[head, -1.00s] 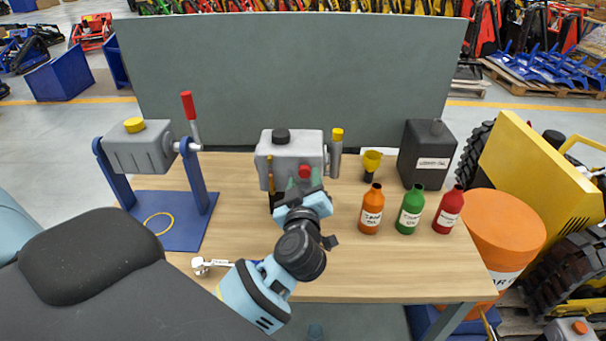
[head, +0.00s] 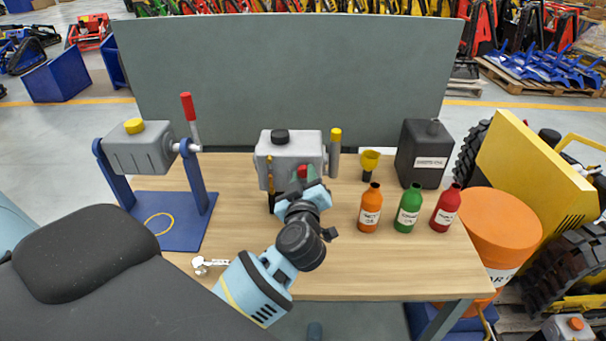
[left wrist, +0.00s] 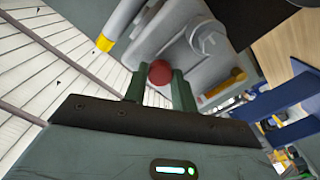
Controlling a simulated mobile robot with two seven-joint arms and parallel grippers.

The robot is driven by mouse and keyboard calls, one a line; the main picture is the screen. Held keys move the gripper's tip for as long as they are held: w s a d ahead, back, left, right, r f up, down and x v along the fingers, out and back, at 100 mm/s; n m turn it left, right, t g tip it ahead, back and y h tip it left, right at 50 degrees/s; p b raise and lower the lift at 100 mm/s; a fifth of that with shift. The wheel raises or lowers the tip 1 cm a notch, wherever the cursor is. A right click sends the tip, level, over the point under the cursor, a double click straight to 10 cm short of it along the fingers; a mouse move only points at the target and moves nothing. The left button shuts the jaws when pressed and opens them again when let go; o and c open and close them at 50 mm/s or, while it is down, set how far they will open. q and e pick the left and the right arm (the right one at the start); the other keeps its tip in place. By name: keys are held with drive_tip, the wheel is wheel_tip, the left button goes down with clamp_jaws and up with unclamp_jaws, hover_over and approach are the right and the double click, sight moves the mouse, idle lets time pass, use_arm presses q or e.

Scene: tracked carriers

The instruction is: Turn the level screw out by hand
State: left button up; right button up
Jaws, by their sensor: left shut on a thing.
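The level screw (head: 302,171) has a red head and sits on the front of the grey gear housing (head: 277,154) in the middle of the table. My left gripper (head: 308,175) is at the housing's front with its green fingers shut on the red head. In the left wrist view the level screw (left wrist: 160,73) shows as a red round head between the two fingers, close against the grey housing (left wrist: 213,65). The screw's shank is hidden. My right gripper is in neither view.
A yellow-topped cylinder (head: 335,146) stands at the housing's right side. Right of it are a yellow funnel cup (head: 370,160), a black canister (head: 422,152) and orange, green and red bottles (head: 408,212).

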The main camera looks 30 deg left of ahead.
use_arm(q)
drive_tip(key=n, duration=0.3)
drive_tip(key=shift+n, duration=0.4)
drive_tip(key=n, duration=0.3)
drive_tip(key=shift+n, duration=1.4)
drive_tip(key=shift+n, duration=0.6)
drive_tip(key=n, duration=0.7)
drive_tip(key=shift+n, duration=0.4)
drive_tip(key=shift+d+n, duration=0.1)
drive_tip(key=shift+n, duration=0.2)
